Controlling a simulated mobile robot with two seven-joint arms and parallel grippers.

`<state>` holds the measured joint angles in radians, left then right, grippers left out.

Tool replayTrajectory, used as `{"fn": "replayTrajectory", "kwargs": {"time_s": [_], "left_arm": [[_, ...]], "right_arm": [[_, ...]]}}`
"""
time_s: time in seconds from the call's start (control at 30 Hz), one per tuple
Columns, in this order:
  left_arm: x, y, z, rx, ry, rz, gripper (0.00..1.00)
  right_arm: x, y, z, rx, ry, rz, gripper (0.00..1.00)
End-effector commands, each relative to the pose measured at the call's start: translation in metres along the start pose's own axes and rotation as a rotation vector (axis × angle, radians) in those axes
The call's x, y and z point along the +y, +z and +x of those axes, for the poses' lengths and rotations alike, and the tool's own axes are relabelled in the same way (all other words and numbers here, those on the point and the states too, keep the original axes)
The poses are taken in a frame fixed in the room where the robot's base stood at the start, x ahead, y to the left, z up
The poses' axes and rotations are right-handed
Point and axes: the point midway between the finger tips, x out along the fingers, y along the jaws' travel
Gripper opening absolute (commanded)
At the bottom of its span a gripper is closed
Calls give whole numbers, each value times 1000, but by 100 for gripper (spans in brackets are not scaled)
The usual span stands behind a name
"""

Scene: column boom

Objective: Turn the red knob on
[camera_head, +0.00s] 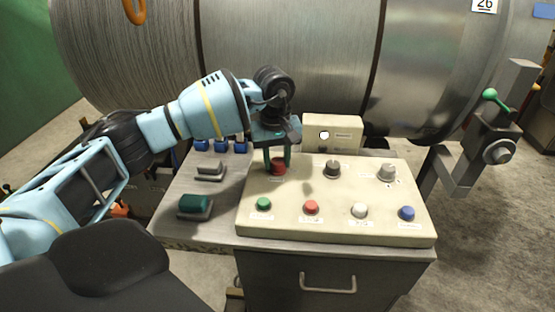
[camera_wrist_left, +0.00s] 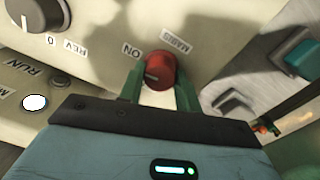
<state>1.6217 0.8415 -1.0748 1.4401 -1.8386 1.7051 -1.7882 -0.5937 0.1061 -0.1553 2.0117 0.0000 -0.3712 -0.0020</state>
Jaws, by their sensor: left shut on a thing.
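The red knob (camera_head: 278,167) sits at the upper left of the beige control panel (camera_head: 330,233). In the left wrist view the red knob (camera_wrist_left: 160,70) shows a pale pointer line on its face and stands between labels, one reading "ON". My left gripper (camera_head: 278,158) reaches down from above onto the knob. Its green fingers (camera_wrist_left: 159,85) are on both sides of the knob and shut on it. The fingers hide part of the knob's sides. My right gripper is in neither view.
A small box (camera_head: 333,133) stands behind. Green (camera_head: 195,204) and grey switches are left of the panel.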

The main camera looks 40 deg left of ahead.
Motion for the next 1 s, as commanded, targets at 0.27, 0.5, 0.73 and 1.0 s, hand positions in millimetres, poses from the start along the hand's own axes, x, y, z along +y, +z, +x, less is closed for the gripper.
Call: {"fn": "replayTrajectory", "kwargs": {"time_s": [0.27,0.5,0.73,1.0], "left_arm": [[0,0,1,-5,-1,95,11],[0,0,1,-6,-1,116,11],[0,0,1,-6,-1,117,11],[0,0,1,-5,-1,116,55]], "right_arm": [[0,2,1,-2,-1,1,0],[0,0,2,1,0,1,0],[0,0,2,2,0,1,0],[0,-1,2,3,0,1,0]]}}
